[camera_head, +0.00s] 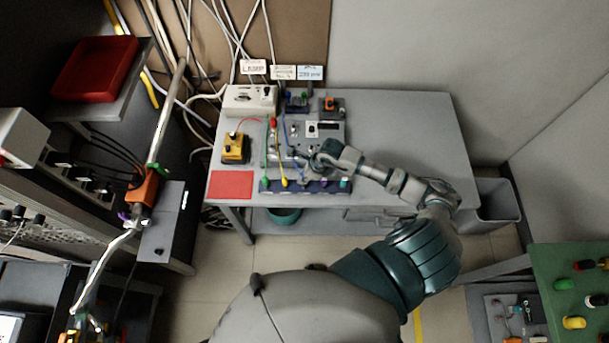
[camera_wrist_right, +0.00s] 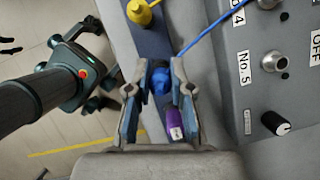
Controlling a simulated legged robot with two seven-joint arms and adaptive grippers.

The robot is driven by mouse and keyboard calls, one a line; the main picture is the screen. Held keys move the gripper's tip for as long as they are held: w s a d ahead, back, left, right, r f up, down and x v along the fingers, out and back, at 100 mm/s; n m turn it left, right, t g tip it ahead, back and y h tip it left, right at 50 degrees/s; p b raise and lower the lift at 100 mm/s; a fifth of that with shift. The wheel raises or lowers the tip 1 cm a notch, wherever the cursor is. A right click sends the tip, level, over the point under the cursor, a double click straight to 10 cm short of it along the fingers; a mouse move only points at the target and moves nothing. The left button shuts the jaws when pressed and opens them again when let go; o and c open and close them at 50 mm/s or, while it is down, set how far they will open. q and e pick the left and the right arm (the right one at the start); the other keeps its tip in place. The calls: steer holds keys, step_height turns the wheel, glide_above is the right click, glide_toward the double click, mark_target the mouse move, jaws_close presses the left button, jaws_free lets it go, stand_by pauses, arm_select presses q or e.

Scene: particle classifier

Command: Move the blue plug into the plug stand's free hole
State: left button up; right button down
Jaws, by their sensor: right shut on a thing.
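The plug stand (camera_head: 273,190) is a dark blue strip along the table's front edge, and it also shows in the right wrist view (camera_wrist_right: 148,42). My right gripper (camera_head: 307,168) is above it. In the right wrist view its fingers (camera_wrist_right: 158,92) are shut on the blue plug (camera_wrist_right: 159,80), between the yellow plug (camera_wrist_right: 140,12) and the purple plug (camera_wrist_right: 173,120). The blue plug's lower end and the hole below are hidden, so I cannot tell whether it is seated.
A yellow box (camera_head: 236,148) and red mat (camera_head: 231,185) lie left of the stand. The table's right side is clear.

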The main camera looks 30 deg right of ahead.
steer(key=shift+f+b, duration=0.9)
steer(key=shift+f, duration=0.25)
steer(key=c, duration=1)
jaws_free()
steer(key=shift+o, duration=0.2)
steer(key=shift+d, duration=0.1)
steer(key=shift+r, duration=0.2)
steer(key=v, duration=1.1)
steer(key=shift+d+r, duration=0.2)
steer(key=shift+d, duration=0.05)
steer(key=shift+s, duration=0.1)
